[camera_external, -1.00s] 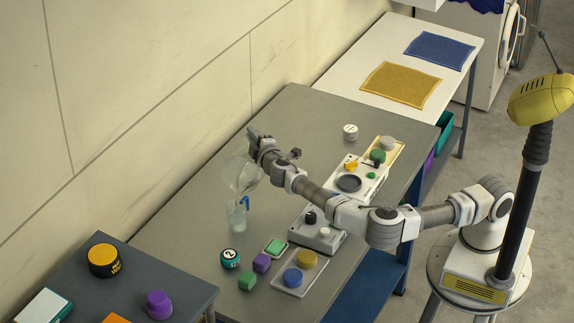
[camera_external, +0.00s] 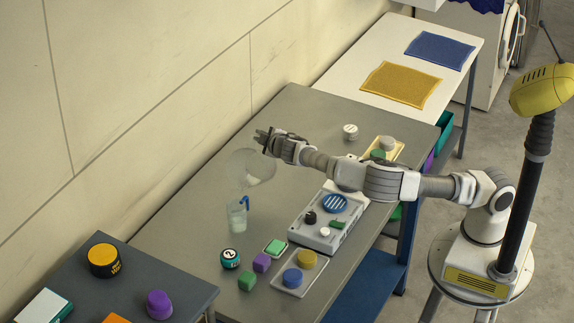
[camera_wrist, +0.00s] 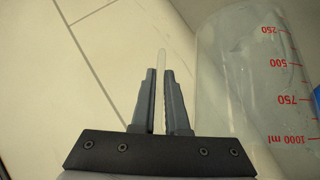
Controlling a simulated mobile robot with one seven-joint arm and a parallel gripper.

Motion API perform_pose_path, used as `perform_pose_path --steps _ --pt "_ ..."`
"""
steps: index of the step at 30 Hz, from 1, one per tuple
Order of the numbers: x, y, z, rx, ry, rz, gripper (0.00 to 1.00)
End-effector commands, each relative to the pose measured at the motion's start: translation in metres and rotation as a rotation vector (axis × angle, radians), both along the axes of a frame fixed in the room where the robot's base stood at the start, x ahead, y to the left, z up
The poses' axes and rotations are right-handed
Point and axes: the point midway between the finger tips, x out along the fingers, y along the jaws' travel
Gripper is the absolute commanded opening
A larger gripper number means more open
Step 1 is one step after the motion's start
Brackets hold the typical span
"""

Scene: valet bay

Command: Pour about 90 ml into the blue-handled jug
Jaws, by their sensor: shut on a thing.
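My gripper (camera_external: 266,141) is shut on a thin clear part of a large transparent measuring vessel (camera_external: 250,168). In the wrist view the fingers (camera_wrist: 160,75) pinch that part, and the vessel's wall (camera_wrist: 240,75) with red marks up to 1000 ml stands at the right. The vessel is held tilted above the blue-handled jug (camera_external: 237,218), near its top. The jug is small, clear and upright on the grey table, with its blue handle toward the right. Its lower part looks paler. I cannot make out a stream between the two.
A grey device (camera_external: 322,232) with knobs and a blue striped disc stands right of the jug. A round teal-and-black tin (camera_external: 230,258), a purple block (camera_external: 262,262), a green block (camera_external: 246,281) and a tray (camera_external: 290,291) with round pieces lie in front. The wall is close behind.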

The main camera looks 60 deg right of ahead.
Motion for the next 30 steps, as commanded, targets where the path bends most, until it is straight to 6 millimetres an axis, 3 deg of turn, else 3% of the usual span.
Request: perform_pose_path --steps 30 --pt "0.0007 -0.0062 -0.0022 0.059 0.006 -0.002 0.00"
